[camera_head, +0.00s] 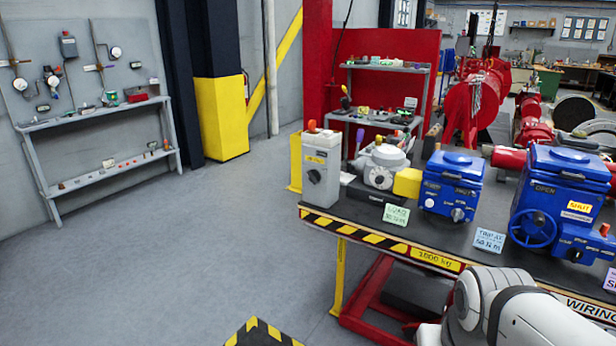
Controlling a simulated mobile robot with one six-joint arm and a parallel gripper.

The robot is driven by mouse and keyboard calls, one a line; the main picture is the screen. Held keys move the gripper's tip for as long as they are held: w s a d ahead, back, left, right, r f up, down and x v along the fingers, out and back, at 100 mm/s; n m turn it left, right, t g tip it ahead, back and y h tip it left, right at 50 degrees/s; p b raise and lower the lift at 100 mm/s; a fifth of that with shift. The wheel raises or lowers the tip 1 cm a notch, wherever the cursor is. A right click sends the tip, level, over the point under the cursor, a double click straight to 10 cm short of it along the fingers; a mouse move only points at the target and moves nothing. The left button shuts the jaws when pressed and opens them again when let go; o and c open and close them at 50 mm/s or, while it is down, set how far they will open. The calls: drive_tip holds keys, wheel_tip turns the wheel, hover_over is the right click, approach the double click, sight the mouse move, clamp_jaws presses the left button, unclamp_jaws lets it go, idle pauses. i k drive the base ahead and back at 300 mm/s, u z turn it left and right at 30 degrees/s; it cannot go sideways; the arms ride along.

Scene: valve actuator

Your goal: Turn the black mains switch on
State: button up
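A grey box (322,182) with a yellow label stands at the left end of the workbench. It has a dark knob (314,176) on its front and an orange-red part on top. My white arm shows at the bottom right, in front of the bench, but my gripper is out of view.
The workbench (375,238) has a striped front edge, with label cards on it. A grey and white device (382,166) sits beside the grey box. Shelves (100,117) stand at the left wall. The floor (180,250) left of the bench is clear, except for a striped block (262,333).

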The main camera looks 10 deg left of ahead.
sight(313, 176)
drive_tip(key=u, duration=2.55)
drive_tip(key=i, duration=2.4)
drive_tip(key=z, duration=2.15)
